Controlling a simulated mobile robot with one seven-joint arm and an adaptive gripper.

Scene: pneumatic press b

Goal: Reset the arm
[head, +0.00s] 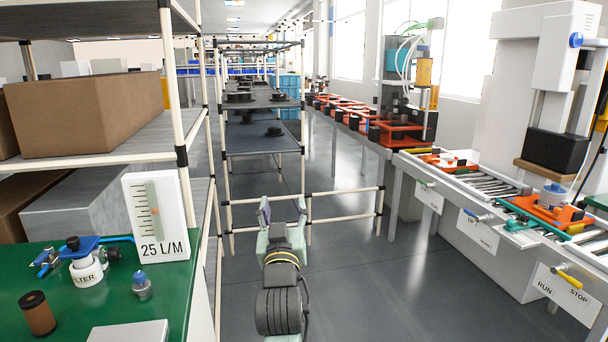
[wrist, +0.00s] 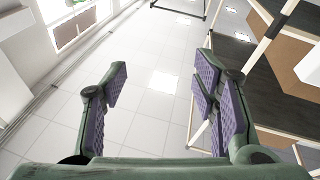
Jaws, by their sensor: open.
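My gripper (head: 282,212) shows in the head view at the lower middle, raised in front of a cream-framed rack. Its arm points away from the camera. In the wrist view my gripper (wrist: 158,92) is open, with two purple-padded fingers wide apart.
A green bench (head: 110,296) with a filter unit (head: 87,268) and a "25 L/M" gauge (head: 156,216) is at left. A shelf with a cardboard box (head: 85,113) stands behind it. A roller conveyor (head: 486,190) and press (head: 556,150) are at right. Grey floor (head: 370,290) lies open between.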

